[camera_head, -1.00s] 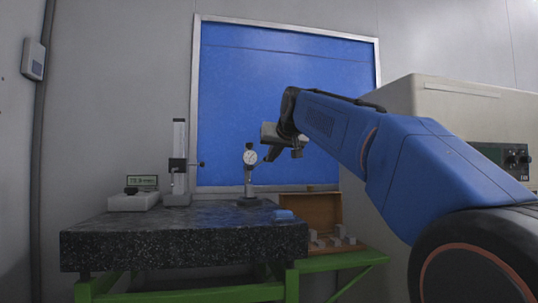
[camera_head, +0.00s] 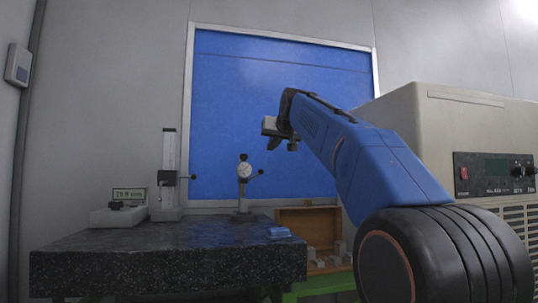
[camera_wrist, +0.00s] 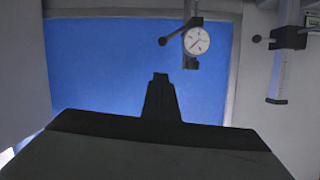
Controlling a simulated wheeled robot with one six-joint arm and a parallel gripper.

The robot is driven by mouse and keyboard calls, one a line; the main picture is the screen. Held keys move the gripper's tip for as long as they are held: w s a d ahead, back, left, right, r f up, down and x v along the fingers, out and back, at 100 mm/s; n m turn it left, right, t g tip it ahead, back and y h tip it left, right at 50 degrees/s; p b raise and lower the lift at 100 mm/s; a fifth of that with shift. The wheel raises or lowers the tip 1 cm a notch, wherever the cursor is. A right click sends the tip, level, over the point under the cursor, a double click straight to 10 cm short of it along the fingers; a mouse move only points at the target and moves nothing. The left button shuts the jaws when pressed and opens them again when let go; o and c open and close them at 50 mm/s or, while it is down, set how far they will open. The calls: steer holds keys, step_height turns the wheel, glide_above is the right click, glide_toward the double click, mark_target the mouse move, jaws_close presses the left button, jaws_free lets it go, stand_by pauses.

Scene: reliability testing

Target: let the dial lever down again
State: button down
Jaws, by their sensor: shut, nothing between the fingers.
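The dial gauge (camera_head: 244,170) has a round white face and stands upright on a small stand at the back of the dark granite table (camera_head: 165,262). Its lever, with a black ball knob (camera_head: 261,171), sticks out to the right of the dial. In the wrist view the dial face (camera_wrist: 197,40) is near the top, with the ball knob (camera_wrist: 163,41) to its left. My gripper (camera_head: 271,146) is shut and empty, above and slightly right of the knob in the head view, apart from it. Its shut fingers (camera_wrist: 160,92) point toward the dial in the wrist view.
A height gauge (camera_head: 169,165) stands left of the dial, and a small display box (camera_head: 118,215) is further left. A blue block (camera_head: 279,232) lies at the table's right edge. An open wooden case (camera_head: 308,222) is beyond it. A beige cabinet (camera_head: 440,115) stands at right.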

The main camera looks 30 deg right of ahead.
steer(key=w+d+f, duration=0.2)
steer(key=w+f, duration=0.4)
steer(key=w, duration=0.4)
steer(key=shift+d+f, duration=0.1)
steer(key=shift+f, duration=0.05)
stand_by(0.3)
